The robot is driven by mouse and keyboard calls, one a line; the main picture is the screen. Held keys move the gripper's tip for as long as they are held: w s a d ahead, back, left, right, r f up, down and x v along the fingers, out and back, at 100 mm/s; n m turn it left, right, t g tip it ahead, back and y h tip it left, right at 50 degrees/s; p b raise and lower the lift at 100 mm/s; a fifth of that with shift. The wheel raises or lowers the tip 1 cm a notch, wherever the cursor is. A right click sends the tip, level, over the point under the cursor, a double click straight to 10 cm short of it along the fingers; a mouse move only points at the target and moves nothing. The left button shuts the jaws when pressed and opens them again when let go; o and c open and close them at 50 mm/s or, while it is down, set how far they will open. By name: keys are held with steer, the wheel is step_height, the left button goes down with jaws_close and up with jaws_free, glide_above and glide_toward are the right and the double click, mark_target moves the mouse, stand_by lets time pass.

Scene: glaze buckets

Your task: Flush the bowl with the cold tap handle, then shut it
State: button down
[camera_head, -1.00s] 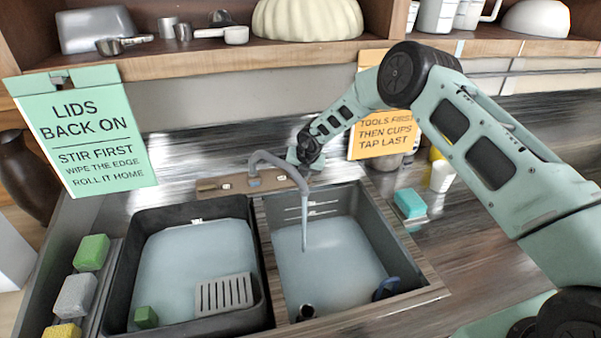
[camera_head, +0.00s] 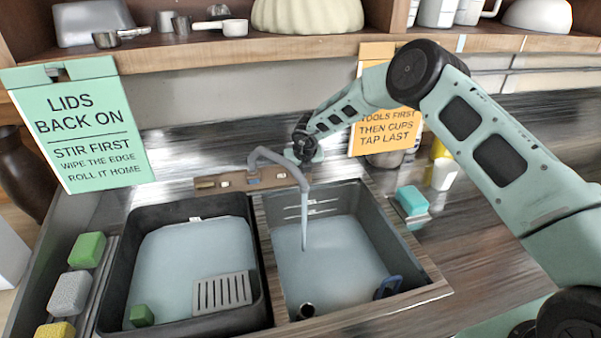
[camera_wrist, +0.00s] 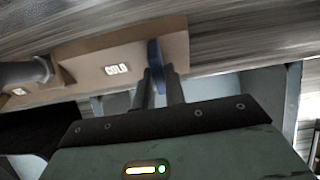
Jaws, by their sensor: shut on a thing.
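The cold tap handle is a blue lever (camera_wrist: 155,66) beside the COLD label (camera_wrist: 117,69) on the tan tap plate (camera_wrist: 95,55). In the wrist view my gripper (camera_wrist: 160,84) is shut on this handle, one finger on each side. In the head view my gripper (camera_head: 304,148) is at the right end of the tap plate (camera_head: 225,181), and the handle is hidden behind it. The grey spout (camera_head: 272,154) pours a stream of water (camera_head: 304,222) into the right-hand bowl (camera_head: 377,224), where water covers the floor.
A dark basin (camera_head: 113,257) on the left holds water, a grey slotted rack (camera_head: 222,291) and a green block (camera_head: 141,315). Sponges (camera_head: 87,250) lie at far left. A teal sponge (camera_head: 412,199) lies right of the bowl. A shelf (camera_head: 210,52) and hanging signs (camera_head: 358,143) are behind.

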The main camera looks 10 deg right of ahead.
steer(key=c, duration=1.5)
jaws_free()
steer(key=shift+o, duration=0.2)
step_height(320, 180, up, 10)
steer(key=b, duration=0.3)
